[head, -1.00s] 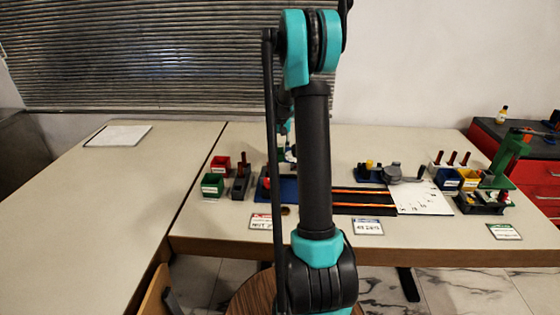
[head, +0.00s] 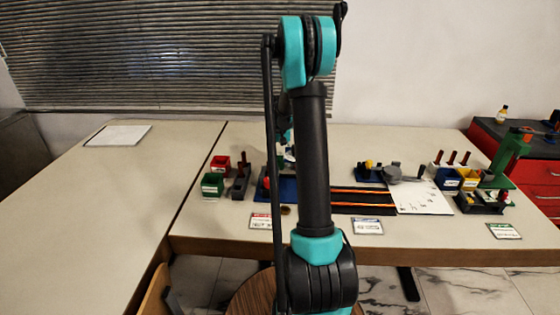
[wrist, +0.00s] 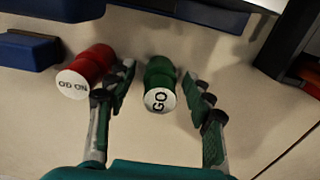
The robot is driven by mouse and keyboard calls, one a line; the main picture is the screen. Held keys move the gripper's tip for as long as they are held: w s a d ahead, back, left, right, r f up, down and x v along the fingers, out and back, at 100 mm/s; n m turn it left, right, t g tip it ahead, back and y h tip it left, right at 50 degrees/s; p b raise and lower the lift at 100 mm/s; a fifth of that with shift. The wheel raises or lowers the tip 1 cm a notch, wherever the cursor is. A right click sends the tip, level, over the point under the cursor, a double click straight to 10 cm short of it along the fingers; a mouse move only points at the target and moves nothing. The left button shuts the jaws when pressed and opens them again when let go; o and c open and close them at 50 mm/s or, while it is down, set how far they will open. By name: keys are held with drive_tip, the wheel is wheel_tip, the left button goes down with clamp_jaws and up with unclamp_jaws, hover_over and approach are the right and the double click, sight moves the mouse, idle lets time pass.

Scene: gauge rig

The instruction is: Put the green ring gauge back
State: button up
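The green gauge (wrist: 160,76), a short cylinder with a white end marked "GO", lies on the pale tabletop in the wrist view. My gripper (wrist: 159,82) is open, with one finger on each side of the green gauge. Gaps show between both fingers and the gauge, so nothing is held. A red gauge (wrist: 86,67) with a white lettered end lies just left of the left finger. In the head view my own arm hides the gripper and the green gauge.
In the head view, a green bin (head: 212,185), a red bin (head: 220,164) and a blue tray (head: 287,188) stand left of centre. A white sheet (head: 421,198) and a green stand (head: 508,160) are at right. The left table is mostly clear.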

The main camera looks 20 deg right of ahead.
sight(280, 154)
drive_tip(key=shift+r, duration=0.1)
wheel_tip(280, 154, up, 12)
drive_tip(key=shift+r, duration=0.1)
idle(0.5)
